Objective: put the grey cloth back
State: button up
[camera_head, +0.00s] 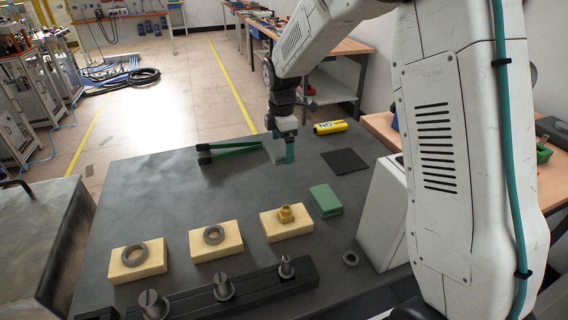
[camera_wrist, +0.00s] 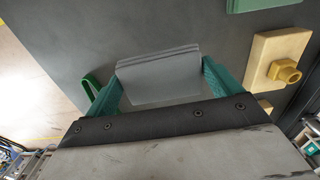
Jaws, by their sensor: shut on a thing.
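The grey cloth (camera_wrist: 160,78) is a folded, layered pad held between the two teal fingers of my gripper (camera_wrist: 160,88) in the wrist view. In the head view my gripper (camera_head: 289,155) points down over the far part of the dark table, and a bit of the cloth (camera_head: 277,150) shows at the left of its teal finger. The cloth looks held above the tabletop; its exact height is hard to tell. A flat dark square (camera_head: 346,161) lies on the table to the right of my gripper, with nothing on it.
Green-handled tongs (camera_head: 230,149) lie left of my gripper, and a yellow cylinder (camera_head: 330,127) lies behind right. A green block (camera_head: 325,200) and yellow pads with rings and a brass nut (camera_head: 286,214) are nearer. A black rack with metal pegs (camera_head: 222,287) runs along the front.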

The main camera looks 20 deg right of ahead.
aim_at(287, 171)
jog(key=f, duration=0.1)
jog(key=d+f, duration=0.1)
jog(key=f, duration=0.1)
jog(key=shift+d+f, duration=0.1)
jog(key=shift+d, duration=0.2)
notch_tip(287, 171, down, 4)
jog(key=shift+r, duration=0.2)
jog(key=o, duration=0.8)
jog(key=shift+f, duration=0.1)
jog(key=shift+c, duration=0.2)
notch_tip(287, 171, up, 12)
jog(key=shift+r, duration=0.15)
